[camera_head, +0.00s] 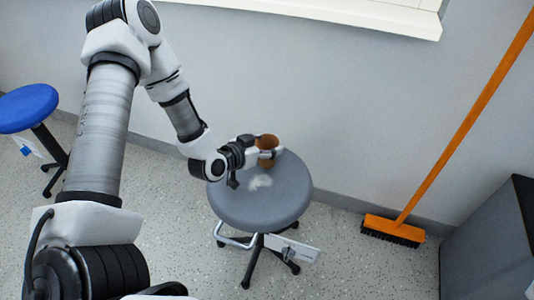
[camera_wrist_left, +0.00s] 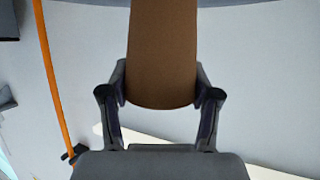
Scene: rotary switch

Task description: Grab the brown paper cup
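The brown paper cup (camera_head: 267,142) is at the back part of the grey round stool seat (camera_head: 262,207) in the head view. My left gripper (camera_head: 266,153) reaches it from the left, with its fingers around the cup. In the left wrist view the cup (camera_wrist_left: 162,50) fills the space between the two fingers of the left gripper (camera_wrist_left: 161,88), and both fingers appear to press on its sides. The cup's far end is cut off at the top of that view. I cannot tell whether the cup rests on the seat or is slightly raised. My right gripper is not in view.
A blue stool (camera_head: 28,108) stands at the far left. An orange broom (camera_head: 440,165) leans against the grey wall (camera_head: 320,90), its head on the floor. A dark cabinet (camera_head: 490,250) is at the lower right. A white sill (camera_head: 350,12) runs along the top.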

